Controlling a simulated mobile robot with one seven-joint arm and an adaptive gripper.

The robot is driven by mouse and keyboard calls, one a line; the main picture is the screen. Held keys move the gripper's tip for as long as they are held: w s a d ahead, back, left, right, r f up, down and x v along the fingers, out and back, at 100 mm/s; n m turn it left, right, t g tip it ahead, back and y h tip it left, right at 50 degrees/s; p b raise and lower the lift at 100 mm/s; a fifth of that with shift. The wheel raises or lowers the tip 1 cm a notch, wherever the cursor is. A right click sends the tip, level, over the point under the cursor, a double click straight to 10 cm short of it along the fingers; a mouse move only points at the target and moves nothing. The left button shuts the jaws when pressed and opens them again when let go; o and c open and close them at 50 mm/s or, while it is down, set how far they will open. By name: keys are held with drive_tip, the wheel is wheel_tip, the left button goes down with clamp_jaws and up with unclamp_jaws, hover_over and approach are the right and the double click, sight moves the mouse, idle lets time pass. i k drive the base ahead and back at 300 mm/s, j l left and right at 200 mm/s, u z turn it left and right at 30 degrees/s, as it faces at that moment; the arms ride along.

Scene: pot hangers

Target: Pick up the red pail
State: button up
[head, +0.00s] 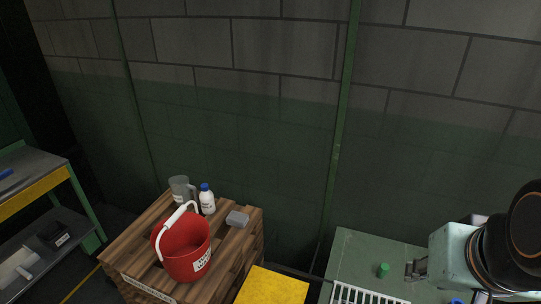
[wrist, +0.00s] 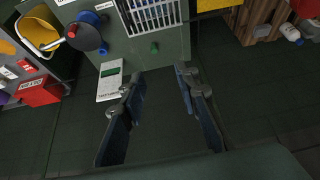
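The red pail (head: 183,250) stands upright on a wooden pallet crate (head: 133,243) in the left-middle of the head view. Its white handle (head: 173,217) is raised, slanting over the rim, and a white label shows on its side. My gripper (wrist: 160,75) is open and empty in the wrist view, pointing down past a green cabinet, well apart from the pail.
A grey jug (head: 179,189), a white bottle with a blue cap (head: 207,200) and a grey block (head: 237,219) stand close behind the pail. A yellow surface (head: 272,287) and a green cabinet (head: 365,255) lie to the right. A shelf (head: 30,173) stands at left.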

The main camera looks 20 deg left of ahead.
sight(181, 242)
drive_tip(key=u, duration=1.75)
drive_tip(key=j+u, duration=0.15)
drive_tip(key=j, duration=0.75)
drive_tip(key=i+j+u, duration=0.15)
drive_tip(key=i, duration=0.25)
drive_tip(key=i+j+u, duration=0.15)
drive_tip(key=i+j, duration=0.15)
drive_tip(key=i, duration=0.1)
